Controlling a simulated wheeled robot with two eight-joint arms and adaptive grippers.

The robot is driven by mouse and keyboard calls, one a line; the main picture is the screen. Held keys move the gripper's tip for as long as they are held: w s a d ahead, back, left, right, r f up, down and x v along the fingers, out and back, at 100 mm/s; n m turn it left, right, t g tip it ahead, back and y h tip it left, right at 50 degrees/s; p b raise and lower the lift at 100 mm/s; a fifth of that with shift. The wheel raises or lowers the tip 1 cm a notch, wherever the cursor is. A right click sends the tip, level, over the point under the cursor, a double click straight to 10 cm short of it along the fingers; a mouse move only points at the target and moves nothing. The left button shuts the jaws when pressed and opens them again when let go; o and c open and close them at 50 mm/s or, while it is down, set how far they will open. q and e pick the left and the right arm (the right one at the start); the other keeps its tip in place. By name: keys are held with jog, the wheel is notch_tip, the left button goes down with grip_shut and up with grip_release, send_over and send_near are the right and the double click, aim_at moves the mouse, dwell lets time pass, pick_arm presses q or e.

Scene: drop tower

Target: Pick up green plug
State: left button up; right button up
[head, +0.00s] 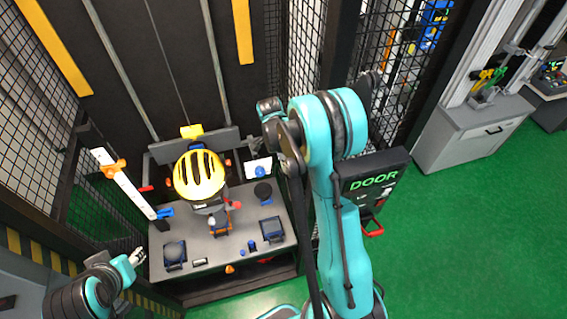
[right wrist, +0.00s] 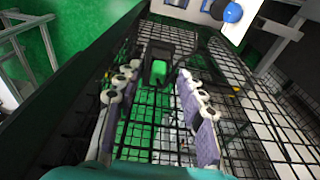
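A bright green block, which looks like the green plug (right wrist: 159,71), shows in the right wrist view in a dark holder in front of black wire mesh. My right gripper (right wrist: 158,78) is open, its pale, purple-grey fingers standing apart on either side of the plug in the picture. I see no clear contact, and the remaining depth is hard to judge. In the head view I cannot make out the plug, and my right arm hides the right gripper. My left gripper (head: 136,257) is at lower left beside the workbench, away from the plug; its opening is too small to tell.
Black wire mesh (right wrist: 245,120) stands close around the right gripper. In the head view a grey bench (head: 200,252) carries a yellow helmet (head: 199,174) and several small items. A DOOR panel (head: 372,178) is right of my right arm. Green floor (head: 450,240) is clear at right.

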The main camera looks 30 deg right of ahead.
jog(key=shift+d+f, duration=0.15)
jog(key=shift+f, duration=0.45)
jog(key=shift+s, duration=0.2)
grip_shut()
jog(key=shift+w, duration=0.1)
jog(key=shift+r, duration=0.1)
